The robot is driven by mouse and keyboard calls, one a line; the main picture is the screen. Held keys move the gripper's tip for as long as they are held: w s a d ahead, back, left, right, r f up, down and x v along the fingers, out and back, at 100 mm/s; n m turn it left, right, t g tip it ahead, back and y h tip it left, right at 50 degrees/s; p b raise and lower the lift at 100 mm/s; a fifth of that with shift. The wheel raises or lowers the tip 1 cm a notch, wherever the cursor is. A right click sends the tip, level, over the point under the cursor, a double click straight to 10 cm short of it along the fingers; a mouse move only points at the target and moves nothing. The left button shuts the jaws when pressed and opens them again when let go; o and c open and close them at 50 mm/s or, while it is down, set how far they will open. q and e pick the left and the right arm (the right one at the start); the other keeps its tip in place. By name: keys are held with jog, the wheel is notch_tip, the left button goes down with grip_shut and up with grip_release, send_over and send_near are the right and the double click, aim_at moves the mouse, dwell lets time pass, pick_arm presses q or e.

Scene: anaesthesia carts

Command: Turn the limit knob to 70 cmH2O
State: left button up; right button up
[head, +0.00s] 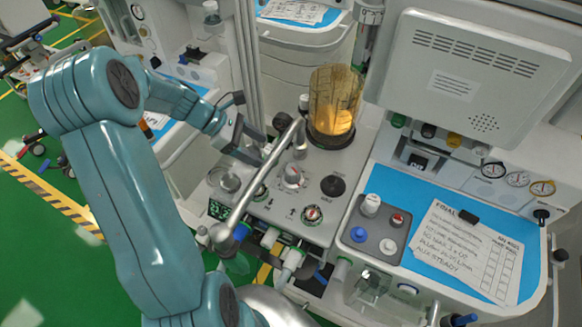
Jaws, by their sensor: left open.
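A pale knob (292,177) stands on the grey breathing-system panel (273,207), below the amber bellows; it may be the limit knob. Its scale and pointer are too small to read. A wider silver knob (229,182) sits to its left, and a black knob (333,186) to its right. My left gripper (262,152) is open above the panel's upper left part, up and left of the pale knob and apart from it. The silver tube partly hides the gripper's fingers. My right gripper is not in view.
A silver tube (262,180) slants across the panel beside my gripper. The amber bellows (334,105) stands behind. A round gauge (312,215) and a green-digit display (218,209) are at the panel front. A blue worktop (400,183) with a written sheet (464,250) lies right.

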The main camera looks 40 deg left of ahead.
aim_at(289, 168)
pick_arm(q)
jog(key=x, duration=1.2)
jog(key=shift+w+d+f, duration=0.15)
jog(key=shift+d+f, duration=0.1)
